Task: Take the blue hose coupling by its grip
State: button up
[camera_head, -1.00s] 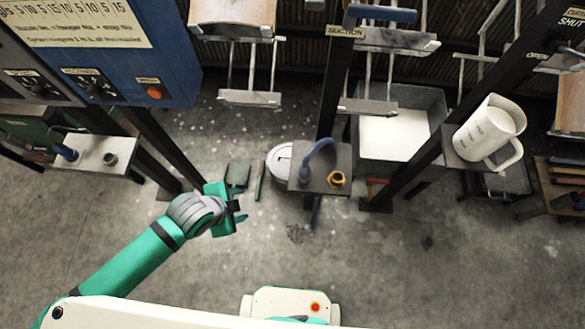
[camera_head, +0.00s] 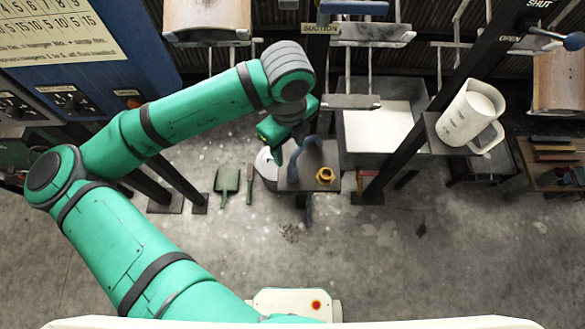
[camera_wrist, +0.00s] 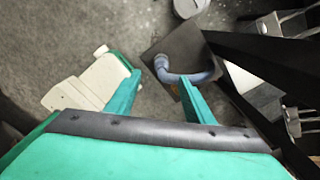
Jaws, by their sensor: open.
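The blue hose coupling (camera_head: 311,150) is a curved blue-grey piece on a small dark shelf (camera_head: 293,184) on a post. In the wrist view the coupling (camera_wrist: 205,76) lies below and beyond my fingertips. One end is in line with the gap between them, and the right finger overlaps part of its curve. My gripper (camera_wrist: 160,80) is open, with nothing held. In the head view my gripper (camera_head: 282,146) is just above and left of the coupling, and my wrist partly hides it. I cannot tell whether a finger touches it.
A brass fitting (camera_head: 325,176) sits right of the coupling on the shelf. A dark post (camera_wrist: 265,62) stands close on the right in the wrist view. A white jug (camera_head: 470,118) stands on another shelf to the right. A grey bin (camera_head: 361,150) is behind.

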aim_at(292, 163)
jog(key=f, duration=1)
jog(key=shift+d+f, duration=0.2)
jog(key=shift+d, duration=0.2)
jog(key=shift+s, duration=0.1)
jog(key=c, duration=1.1)
